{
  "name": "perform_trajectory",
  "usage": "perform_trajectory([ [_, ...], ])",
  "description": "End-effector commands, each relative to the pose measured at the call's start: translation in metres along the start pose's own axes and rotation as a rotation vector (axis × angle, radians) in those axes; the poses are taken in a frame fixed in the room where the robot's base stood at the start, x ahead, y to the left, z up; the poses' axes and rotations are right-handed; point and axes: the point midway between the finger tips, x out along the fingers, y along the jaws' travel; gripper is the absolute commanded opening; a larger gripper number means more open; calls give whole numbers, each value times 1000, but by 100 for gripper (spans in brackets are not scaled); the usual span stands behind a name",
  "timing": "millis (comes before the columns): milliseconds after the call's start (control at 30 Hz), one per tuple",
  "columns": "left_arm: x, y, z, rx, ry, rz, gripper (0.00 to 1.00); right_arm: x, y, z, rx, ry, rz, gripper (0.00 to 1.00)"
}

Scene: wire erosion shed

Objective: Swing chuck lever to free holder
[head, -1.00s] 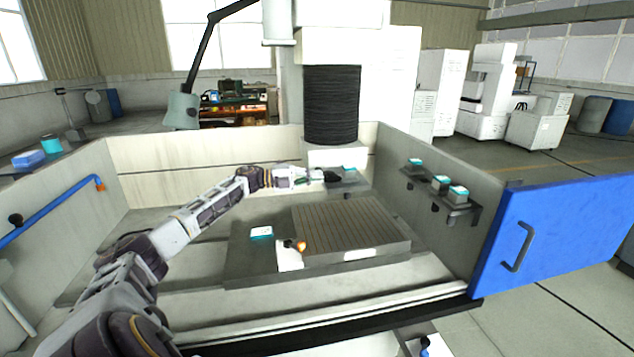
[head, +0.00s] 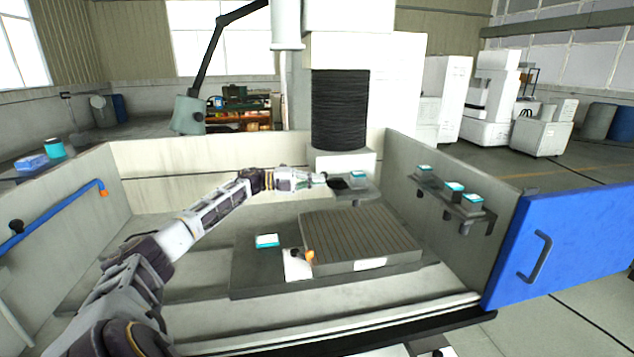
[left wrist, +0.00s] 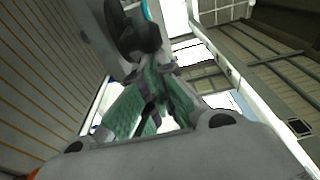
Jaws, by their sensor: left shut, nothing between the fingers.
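The chuck hangs below the machine head, with a teal-topped grey block (head: 358,177), apparently the holder, beside it in the head view. A dark lever-like part (head: 338,183) sticks out to its left. In the left wrist view a dark rounded knob (left wrist: 140,38) stands just beyond the fingers. My left gripper (head: 323,179) is at the left of the dark part, very close to it. Its green finger pads (left wrist: 152,105) show in the wrist view, shut with nothing between them. I cannot tell whether they touch the knob. My right gripper is out of view.
A slotted plate (head: 360,238) lies on the bed below, with an orange-tipped part (head: 309,256) at its left corner. Tank walls surround the work area. A right-hand wall shelf (head: 453,206) bears several teal-topped blocks. The blue door (head: 570,245) stands at the right.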

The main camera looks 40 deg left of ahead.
Motion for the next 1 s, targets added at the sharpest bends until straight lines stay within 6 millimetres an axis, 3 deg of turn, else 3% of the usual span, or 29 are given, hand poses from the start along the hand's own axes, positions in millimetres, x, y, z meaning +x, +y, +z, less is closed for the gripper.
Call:
perform_trajectory([
  [1000, -1, -4, 4, 3, -15, -2, 0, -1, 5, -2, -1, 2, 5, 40],
])
